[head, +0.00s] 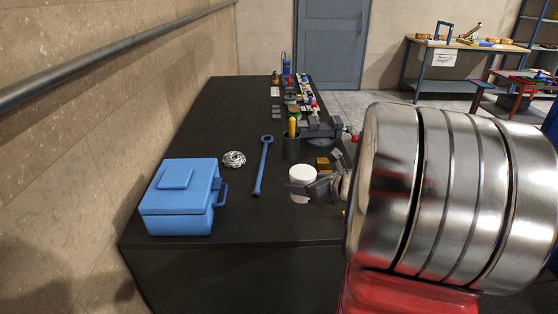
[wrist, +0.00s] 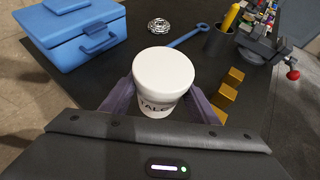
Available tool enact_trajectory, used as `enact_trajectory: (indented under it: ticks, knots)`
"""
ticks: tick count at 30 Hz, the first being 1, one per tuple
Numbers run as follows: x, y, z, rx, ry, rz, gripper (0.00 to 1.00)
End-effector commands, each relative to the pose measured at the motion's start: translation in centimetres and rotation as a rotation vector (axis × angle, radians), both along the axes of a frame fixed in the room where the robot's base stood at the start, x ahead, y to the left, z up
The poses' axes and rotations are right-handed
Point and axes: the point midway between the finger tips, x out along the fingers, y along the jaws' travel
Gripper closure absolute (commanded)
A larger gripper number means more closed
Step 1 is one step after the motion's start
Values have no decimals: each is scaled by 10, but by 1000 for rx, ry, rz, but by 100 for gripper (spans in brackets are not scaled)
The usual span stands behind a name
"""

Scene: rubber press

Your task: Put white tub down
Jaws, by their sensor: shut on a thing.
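The white tub (wrist: 162,78), with dark lettering on its side, is upright between the fingers of my gripper (wrist: 158,100) in the wrist view. My gripper is shut on it. In the head view the tub (head: 302,180) shows over the near right part of the black bench top (head: 215,120), with my gripper (head: 303,190) reaching it from the right. I cannot tell whether the tub's base touches the bench.
A blue toolbox (head: 182,195) stands at the near left. A silver ring-shaped part (head: 234,159) and a blue wrench (head: 263,165) lie farther back. A dark cup (head: 291,148) with a yellow tool, a vise (head: 325,132) and brass blocks (head: 323,162) are close behind the tub.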

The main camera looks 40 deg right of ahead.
Motion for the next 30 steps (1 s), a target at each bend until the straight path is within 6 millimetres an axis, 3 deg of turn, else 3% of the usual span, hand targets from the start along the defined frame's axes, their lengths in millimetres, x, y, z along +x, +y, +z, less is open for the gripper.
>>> enact_trajectory:
  ticks: [9,23,30]
  knots:
    - [0,1,-47,4,1,1,97]
    - [1,1,-55,1,0,3,97]
    - [1,2,-81,4,2,3,97]
